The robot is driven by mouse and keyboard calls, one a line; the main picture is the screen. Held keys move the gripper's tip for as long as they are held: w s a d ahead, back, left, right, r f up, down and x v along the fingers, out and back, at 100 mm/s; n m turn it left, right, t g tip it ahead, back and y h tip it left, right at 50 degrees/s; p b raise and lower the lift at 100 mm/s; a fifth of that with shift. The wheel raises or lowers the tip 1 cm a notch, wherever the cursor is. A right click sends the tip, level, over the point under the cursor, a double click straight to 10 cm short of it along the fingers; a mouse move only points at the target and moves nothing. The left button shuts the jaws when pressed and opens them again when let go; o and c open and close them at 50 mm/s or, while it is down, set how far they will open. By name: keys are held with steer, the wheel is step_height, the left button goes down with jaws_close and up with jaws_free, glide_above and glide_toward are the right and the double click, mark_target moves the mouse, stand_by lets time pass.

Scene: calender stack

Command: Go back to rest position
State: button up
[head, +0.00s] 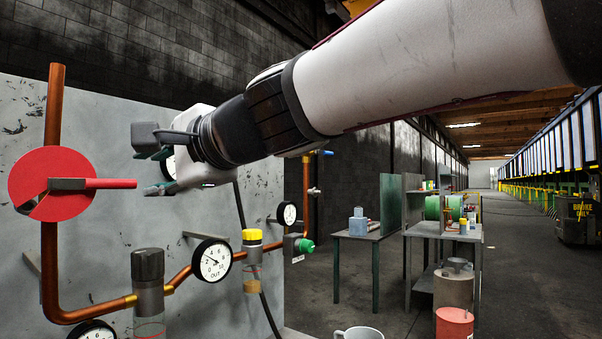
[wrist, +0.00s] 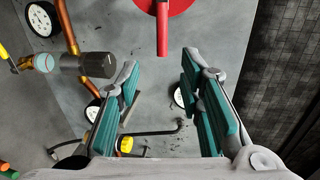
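My gripper (head: 158,162) is at the end of my outstretched arm in the head view, in front of the grey pipe panel (head: 100,240). In the wrist view my gripper (wrist: 163,100) shows two teal-padded fingers spread wide with nothing between them. The red disc (head: 52,184) with its red handle (head: 110,183) is to the left of my gripper in the head view. In the wrist view the red handle (wrist: 163,35) is beyond the fingertips, with a visible gap from them.
Copper pipes (head: 55,110), gauges (head: 211,261) and a yellow-topped filter (head: 252,240) are on the panel. A white mug (head: 359,333) and a red cylinder (head: 454,323) are low in front. Work tables (head: 357,234) stand behind. Open floor (head: 520,270) lies to the right.

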steer(key=s+d+f+n+g+h+p, duration=0.1)
steer(key=s+d+f+h, duration=0.3)
steer(key=d, duration=1)
steer(key=s+d+f+n+g+h+p, duration=0.1)
steer(key=s+d+f+n+h+p, duration=0.2)
steer(key=s+d+f, duration=0.7)
steer(key=s+d+f+n+g+h+p, duration=0.1)
steer(key=s+d+f+h, duration=0.5)
steer(key=d+f, duration=0.6)
steer(key=s+d+n+p, duration=0.1)
steer(key=d+p, duration=0.1)
steer(key=d, duration=0.4)
steer(key=shift+s+d+g+h, duration=0.25)
steer(key=shift+s+g+h, duration=0.05)
steer(key=shift+s+g, duration=0.1)
